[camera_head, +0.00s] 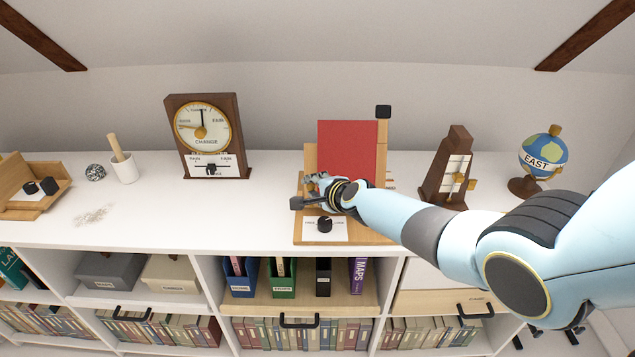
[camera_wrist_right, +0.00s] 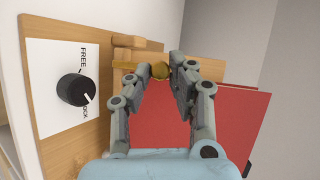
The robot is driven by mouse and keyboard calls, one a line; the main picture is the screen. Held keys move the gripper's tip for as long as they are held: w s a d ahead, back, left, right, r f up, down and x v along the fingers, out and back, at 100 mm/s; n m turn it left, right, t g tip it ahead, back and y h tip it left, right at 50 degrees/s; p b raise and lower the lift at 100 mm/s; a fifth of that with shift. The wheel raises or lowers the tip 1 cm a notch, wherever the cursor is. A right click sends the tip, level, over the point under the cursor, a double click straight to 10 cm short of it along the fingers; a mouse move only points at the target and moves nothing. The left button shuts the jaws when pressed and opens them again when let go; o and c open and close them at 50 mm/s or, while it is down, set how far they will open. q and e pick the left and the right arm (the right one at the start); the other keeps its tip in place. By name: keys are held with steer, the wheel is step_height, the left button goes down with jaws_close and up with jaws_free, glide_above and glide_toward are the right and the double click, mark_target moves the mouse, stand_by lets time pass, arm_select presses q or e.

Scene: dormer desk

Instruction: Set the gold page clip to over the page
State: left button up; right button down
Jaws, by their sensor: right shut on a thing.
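A wooden stand (camera_head: 352,237) holds an upright red book or panel (camera_head: 347,147), which also fills the middle of the right wrist view (camera_wrist_right: 160,128). My right gripper (camera_head: 318,184) is at the lower left of the red panel. In the wrist view its fingertips (camera_wrist_right: 170,72) are shut on the clip's knob. Whether the clip lies over a page cannot be told. My left gripper is not in view.
A black dial (camera_head: 325,224) on a white plate marked FREE sits at the stand's front. A barometer-like clock (camera_head: 203,130) stands left, a metronome-like wooden piece (camera_head: 447,170) and globe (camera_head: 543,155) right. The white top (camera_head: 200,212) is clear between clock and stand.

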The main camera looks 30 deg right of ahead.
steer(key=shift+a, duration=0.1)
stand_by(0.4)
steer(key=c, duration=1.2)
jaws_free()
steer(key=shift+a, duration=0.1)
steer(key=shift+s+r, duration=0.3)
steer(key=shift+s, duration=0.2)
steer(key=s, duration=1.2)
steer(key=shift+a, duration=0.2)
